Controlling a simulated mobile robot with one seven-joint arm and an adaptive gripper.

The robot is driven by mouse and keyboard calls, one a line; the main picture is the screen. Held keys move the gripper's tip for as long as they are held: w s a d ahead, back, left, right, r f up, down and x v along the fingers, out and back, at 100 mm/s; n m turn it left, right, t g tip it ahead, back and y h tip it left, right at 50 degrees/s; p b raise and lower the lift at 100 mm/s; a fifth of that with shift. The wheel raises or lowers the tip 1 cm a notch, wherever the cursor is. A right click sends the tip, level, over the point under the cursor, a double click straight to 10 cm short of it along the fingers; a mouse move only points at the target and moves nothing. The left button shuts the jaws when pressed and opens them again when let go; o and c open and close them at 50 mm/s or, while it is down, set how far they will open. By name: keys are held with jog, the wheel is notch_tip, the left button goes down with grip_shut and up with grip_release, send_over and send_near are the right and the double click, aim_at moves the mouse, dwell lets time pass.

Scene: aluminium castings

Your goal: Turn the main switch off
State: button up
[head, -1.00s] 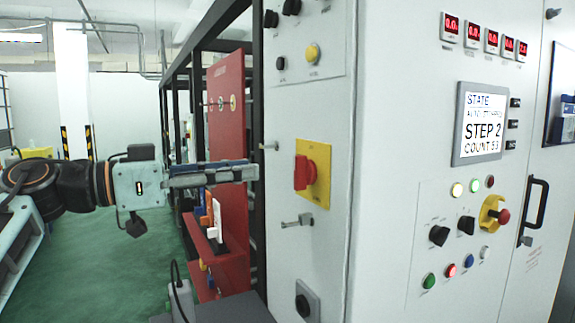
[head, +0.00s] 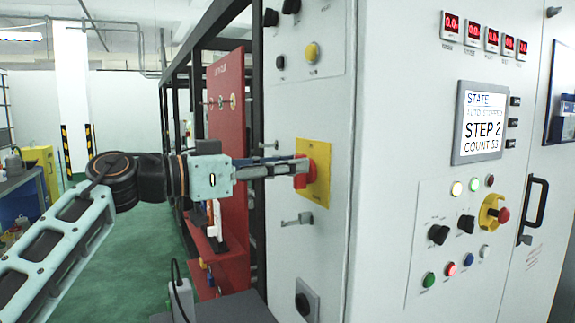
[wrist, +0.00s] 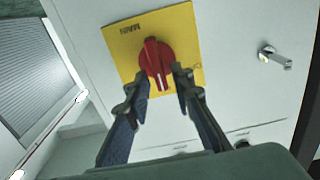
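The main switch is a red rotary knob (head: 307,177) on a yellow plate (head: 321,150), set in the grey cabinet's narrow side face. In the wrist view, the red knob (wrist: 154,62) shows a raised grip bar, and its yellow plate (wrist: 120,40) reads "MAIN" upside down. My gripper (head: 303,166) is at the knob in the head view and partly covers it. In the wrist view my gripper (wrist: 160,76) has its two fingers apart, one on each side of the bar's near end. A gap seems to show between bar and fingers; contact cannot be told.
A latch handle (head: 297,219) sticks out just below the switch plate; it also shows in the wrist view (wrist: 275,56). A yellow button (head: 312,52) sits above. A red board (head: 228,110) with hanging tags stands behind my gripper. Green floor (head: 130,270) is open at left.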

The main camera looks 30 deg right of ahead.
grip_shut()
jog(key=shift+w+n, duration=0.1)
jog(key=shift+n, duration=0.3)
jog(key=shift+w+f+n+b, duration=0.15)
jog(key=shift+w+n+b, duration=0.05)
jog(key=shift+n, duration=1.65)
jog(key=shift+w+f+n+b, duration=0.15)
jog(key=shift+w+n, duration=0.1)
jog(key=shift+n, duration=1.55)
jog(key=shift+w+f+n+b, duration=0.1)
jog(key=shift+w+n+b, duration=0.1)
jog(key=shift+n, duration=1.65)
jog(key=shift+o, duration=1.4)
grip_release()
